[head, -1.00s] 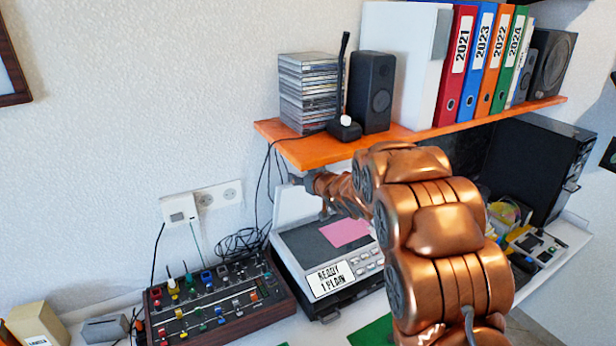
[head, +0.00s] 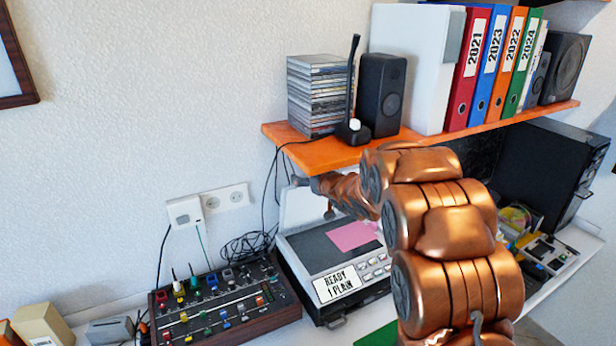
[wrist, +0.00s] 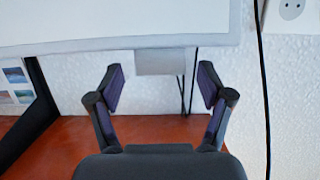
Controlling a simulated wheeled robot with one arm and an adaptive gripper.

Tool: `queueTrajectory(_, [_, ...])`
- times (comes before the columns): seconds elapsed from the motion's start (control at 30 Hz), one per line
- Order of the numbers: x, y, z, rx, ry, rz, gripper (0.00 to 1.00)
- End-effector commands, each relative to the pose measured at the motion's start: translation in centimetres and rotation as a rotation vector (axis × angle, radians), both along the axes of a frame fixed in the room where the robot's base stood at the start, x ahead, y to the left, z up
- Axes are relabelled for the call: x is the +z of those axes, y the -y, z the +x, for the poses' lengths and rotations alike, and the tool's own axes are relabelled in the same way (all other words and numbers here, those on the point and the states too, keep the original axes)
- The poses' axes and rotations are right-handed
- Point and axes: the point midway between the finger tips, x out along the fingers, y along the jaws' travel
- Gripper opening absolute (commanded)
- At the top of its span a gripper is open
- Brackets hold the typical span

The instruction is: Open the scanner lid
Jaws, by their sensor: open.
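The scanner (head: 318,246) is a grey device on the desk, with a dark top face, a pink sheet (head: 352,235) on it and a label reading "READY 1 PLAIN". Its white lid (head: 303,208) stands raised at the back, partly hidden by my arm. In the wrist view a white panel (wrist: 120,22), seemingly the lid, crosses the top, with a grey tab (wrist: 166,64) on its edge. My gripper (wrist: 161,78) is open and empty, its fingers apart on either side of the tab. In the head view it is small and mostly hidden below the shelf edge.
An orange shelf (head: 330,153) with discs (head: 318,95), a speaker (head: 381,95) and binders hangs close above my gripper. A mixer (head: 220,305) stands left of the scanner. Cables and a wall socket (head: 229,197) are behind. A black case (head: 540,165) is at right.

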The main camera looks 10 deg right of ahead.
Motion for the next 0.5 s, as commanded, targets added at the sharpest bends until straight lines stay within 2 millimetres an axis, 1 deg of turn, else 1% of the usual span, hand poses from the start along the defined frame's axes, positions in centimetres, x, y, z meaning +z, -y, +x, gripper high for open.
queueTrajectory(0.27, [0.0,-0.1,-0.2,0.001,-0.002,0.000,0.79])
queueTrajectory(0.37, [0.2,0.1,-0.7,0.001,-0.001,0.000,0.79])
queueTrajectory(0.5, [0.6,0.5,-2.2,0.000,-0.002,0.000,0.79])
